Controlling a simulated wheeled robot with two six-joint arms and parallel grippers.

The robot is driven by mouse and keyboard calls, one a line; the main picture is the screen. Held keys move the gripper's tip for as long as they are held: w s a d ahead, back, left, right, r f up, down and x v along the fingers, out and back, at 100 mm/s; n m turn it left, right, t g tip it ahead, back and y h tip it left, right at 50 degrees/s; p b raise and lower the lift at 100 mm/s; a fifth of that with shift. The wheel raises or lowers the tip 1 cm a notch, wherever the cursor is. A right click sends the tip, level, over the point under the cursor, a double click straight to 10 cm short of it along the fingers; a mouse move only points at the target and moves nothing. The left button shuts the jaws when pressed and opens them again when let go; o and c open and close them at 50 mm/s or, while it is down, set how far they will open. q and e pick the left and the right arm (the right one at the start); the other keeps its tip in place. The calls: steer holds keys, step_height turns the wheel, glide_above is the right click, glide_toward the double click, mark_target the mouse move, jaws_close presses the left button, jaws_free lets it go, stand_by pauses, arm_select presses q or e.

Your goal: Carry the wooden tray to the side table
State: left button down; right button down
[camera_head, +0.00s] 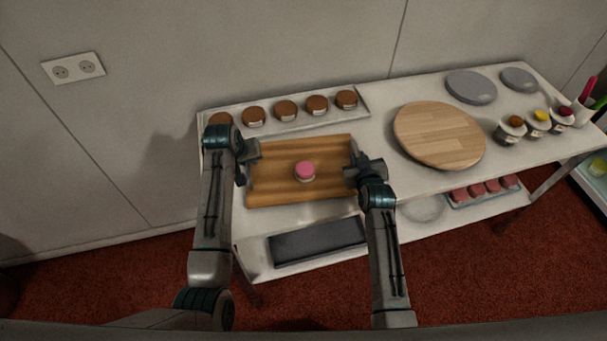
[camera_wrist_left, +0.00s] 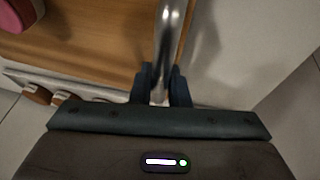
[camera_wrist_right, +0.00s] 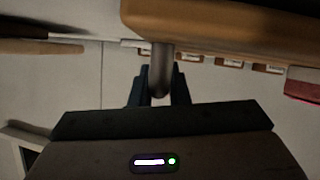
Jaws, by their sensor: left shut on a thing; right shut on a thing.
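The wooden tray (camera_head: 275,190) is in the head view, over the left part of a white table, with a pink round cake (camera_head: 305,171) on it. The cake also shows at the upper left of the left wrist view (camera_wrist_left: 18,12). My left gripper (camera_head: 247,163) is shut on the metal handle (camera_wrist_left: 168,45) at the tray's left end. My right gripper (camera_head: 357,166) is shut on the handle (camera_wrist_right: 161,70) at the tray's right end. In the right wrist view the tray (camera_wrist_right: 240,25) shows edge-on above the table items, so it looks raised.
A white tray (camera_head: 290,127) with several brown-topped jars stands behind the wooden tray. A round wooden turntable (camera_head: 440,135) is to the right, with grey discs (camera_head: 470,87) and small cups (camera_head: 510,129) beyond. A dark mat (camera_head: 317,240) lies on the lower shelf. Red carpet (camera_head: 460,270) is in front.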

arm_select(q)
steer(key=shift+f, duration=0.35)
arm_select(e)
steer(key=shift+f, duration=0.4)
arm_select(q)
steer(key=c, duration=1.8)
jaws_free()
steer(key=shift+f+b, duration=0.15)
steer(key=shift+b, duration=0.2)
arm_select(e)
steer(key=c, duration=1.8)
jaws_free()
steer(key=shift+f, duration=0.1)
arm_select(q)
steer(key=o, duration=0.4)
arm_select(e)
steer(key=o, duration=0.4)
arm_select(q)
steer(key=shift+s+r, duration=0.1)
steer(key=shift+r, duration=0.1)
arm_select(e)
steer(key=shift+s, duration=0.1)
steer(key=v, duration=1.2)
arm_select(q)
steer(key=v, duration=1.1)
steer(key=shift+s+r, duration=0.1)
steer(key=shift+r, duration=0.3)
